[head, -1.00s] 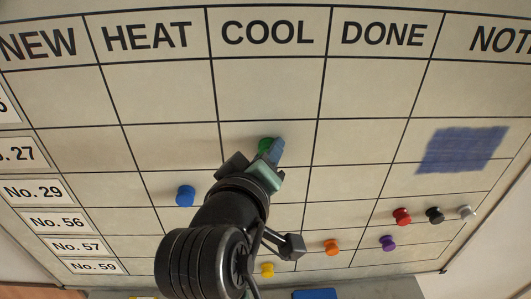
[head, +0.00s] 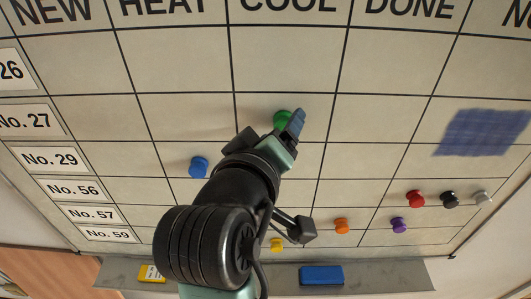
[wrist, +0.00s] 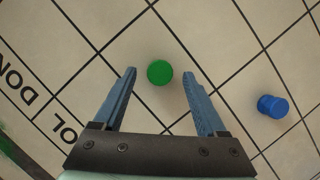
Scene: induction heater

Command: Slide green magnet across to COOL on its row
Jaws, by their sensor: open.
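The green magnet (head: 282,119) is on the whiteboard (head: 290,60), in the COOL column, on the No. 27 row. My gripper (head: 292,128) is at the magnet, with one blue finger just right of it in the head view. In the wrist view the green magnet (wrist: 160,73) sits between the tips of my two open fingers, with a gap on each side. My gripper holds nothing. The far finger is mostly hidden in the head view.
A blue magnet (head: 199,167) is in the HEAT column on the No. 29 row. Orange (head: 342,226), yellow (head: 277,245), purple (head: 399,225) and red (head: 415,199) magnets sit lower. A ledge (head: 390,275) holds a blue eraser (head: 321,275). The board around the green magnet is clear.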

